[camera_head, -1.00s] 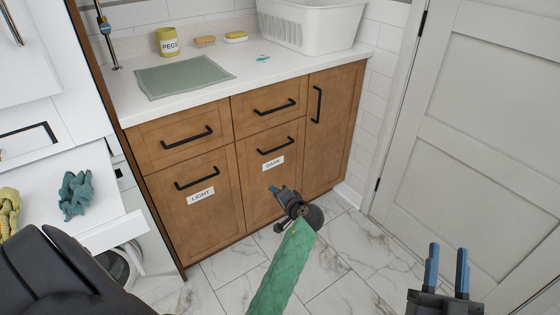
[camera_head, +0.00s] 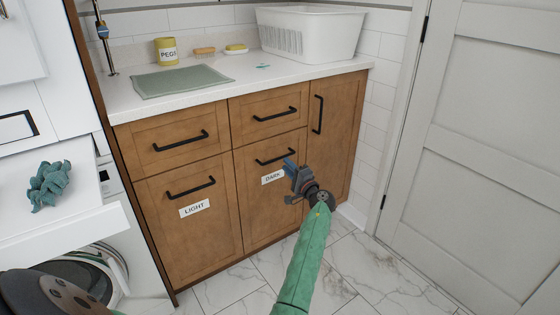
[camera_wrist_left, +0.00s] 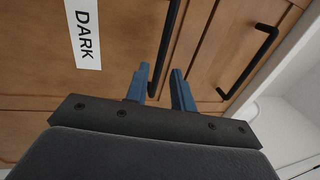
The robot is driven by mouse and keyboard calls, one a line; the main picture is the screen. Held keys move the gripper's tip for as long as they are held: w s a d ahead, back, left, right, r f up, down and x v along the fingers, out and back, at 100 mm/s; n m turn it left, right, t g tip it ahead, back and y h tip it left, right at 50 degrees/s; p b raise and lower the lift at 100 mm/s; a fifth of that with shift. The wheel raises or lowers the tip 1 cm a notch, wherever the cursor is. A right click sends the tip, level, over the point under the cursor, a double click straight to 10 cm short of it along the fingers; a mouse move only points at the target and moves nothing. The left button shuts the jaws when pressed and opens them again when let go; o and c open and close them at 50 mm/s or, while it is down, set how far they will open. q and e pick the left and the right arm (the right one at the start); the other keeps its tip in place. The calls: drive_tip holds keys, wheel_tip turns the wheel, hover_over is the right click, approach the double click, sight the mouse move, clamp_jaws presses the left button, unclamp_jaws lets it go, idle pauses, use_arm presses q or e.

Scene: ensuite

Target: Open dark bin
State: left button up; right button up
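The dark bin is the wooden front (camera_head: 262,215) with the white "DARK" label (camera_head: 272,177) and a black bar handle (camera_head: 272,159). Its front sits flush with the cabinet. My left gripper (camera_head: 291,166), on the green-sleeved arm, is at the right end of that handle. In the left wrist view, the two blue fingers (camera_wrist_left: 160,85) are apart, and the black handle (camera_wrist_left: 166,42) runs into the gap between them. I cannot tell whether they touch it. The label (camera_wrist_left: 84,35) is beside it. My right gripper is not in view.
The "LIGHT" bin (camera_head: 194,209) is to the left, with drawers above and a narrow door (camera_head: 335,130) to the right. A white basket (camera_head: 310,32), pegs tin (camera_head: 166,51) and mat (camera_head: 180,77) are on the counter. Marble floor in front is clear.

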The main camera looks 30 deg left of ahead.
sight(280, 158)
use_arm(q)
drive_tip(key=x, duration=0.5)
drive_tip(key=shift+w+a+b, duration=0.15)
drive_tip(key=shift+a+b, duration=0.15)
drive_tip(key=shift+a, duration=0.05)
clamp_jaws()
